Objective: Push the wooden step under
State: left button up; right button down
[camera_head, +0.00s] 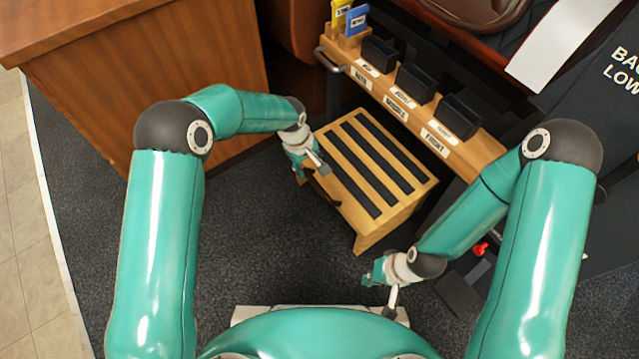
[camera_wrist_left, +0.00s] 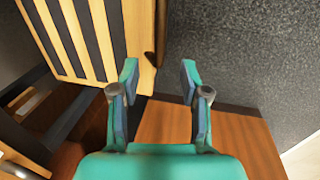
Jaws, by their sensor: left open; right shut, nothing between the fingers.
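The wooden step (camera_head: 364,170) is a light wood stool with dark strips along its top. It stands on the dark carpet, its far edge close to the wooden rail of the rack. My left gripper (camera_head: 312,168) is at the step's left side, by a dark slot in that side. In the left wrist view the step (camera_wrist_left: 118,30) is at the upper left, and the left gripper (camera_wrist_left: 158,85) is open, its left finger overlapping the step's edge; contact is unclear. My right gripper (camera_head: 378,278) is shut and empty, below the step, apart from it.
The rack's wooden rail (camera_head: 480,145) carries black blocks and labels, with yellow and blue tags (camera_head: 356,20) at its left end. A brown wooden cabinet (camera_head: 150,75) stands at left. A red knob (camera_head: 480,249) is at right. Carpet (camera_head: 265,240) is clear left of the step.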

aim_at(316, 183)
pick_arm(q)
jog(key=f+b, duration=0.1)
jog(key=f, duration=0.2)
jog(key=d+f+b, duration=0.1)
jog(key=f, duration=0.3)
jog(key=w+f+b, duration=0.1)
jog(key=f, duration=0.3)
jog(key=shift+w+d, duration=0.1)
jog(key=shift+d, duration=0.2)
jog(key=shift+r, duration=0.1)
